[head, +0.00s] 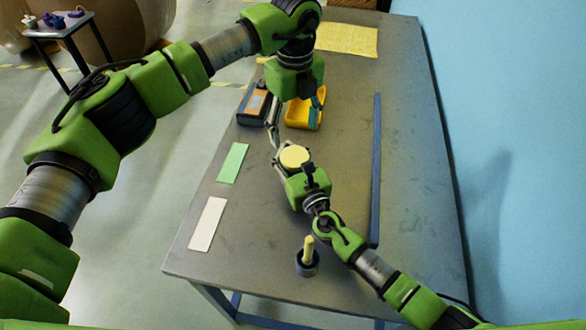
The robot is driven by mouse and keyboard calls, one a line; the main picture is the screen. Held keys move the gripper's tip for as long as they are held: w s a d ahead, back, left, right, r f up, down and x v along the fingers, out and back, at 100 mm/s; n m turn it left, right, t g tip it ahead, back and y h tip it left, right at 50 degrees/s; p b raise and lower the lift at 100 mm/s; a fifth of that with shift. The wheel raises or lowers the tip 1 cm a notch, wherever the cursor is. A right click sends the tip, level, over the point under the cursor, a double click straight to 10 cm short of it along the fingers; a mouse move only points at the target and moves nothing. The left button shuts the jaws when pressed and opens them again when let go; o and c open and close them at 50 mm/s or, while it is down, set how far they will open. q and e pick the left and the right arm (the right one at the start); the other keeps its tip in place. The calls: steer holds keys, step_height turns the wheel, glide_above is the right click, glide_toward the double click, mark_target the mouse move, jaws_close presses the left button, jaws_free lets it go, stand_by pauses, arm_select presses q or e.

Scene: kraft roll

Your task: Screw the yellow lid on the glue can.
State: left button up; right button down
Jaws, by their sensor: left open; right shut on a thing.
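The yellow lid (294,156) shows as a pale yellow disc near the middle of the table. My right gripper (294,168) is shut around the round thing under or at this disc, reaching in from the lower right. The glue can is not clearly visible; I cannot tell whether the disc sits on it or how tightly. My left gripper (297,114) is open and empty, pointing down just beyond the disc in the picture, its fingers spread and apart from the disc.
Green (233,163) and white (208,224) cards lie at left. A dark cup with a yellow stick (307,262) stands near the front. A blue strip (376,170) runs along the right.

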mark_target(294, 155)
stand_by(0.3)
arm_select(q)
steer(key=shift+f, duration=4)
steer(key=c, duration=1.2)
steer(key=shift+o, duration=0.2)
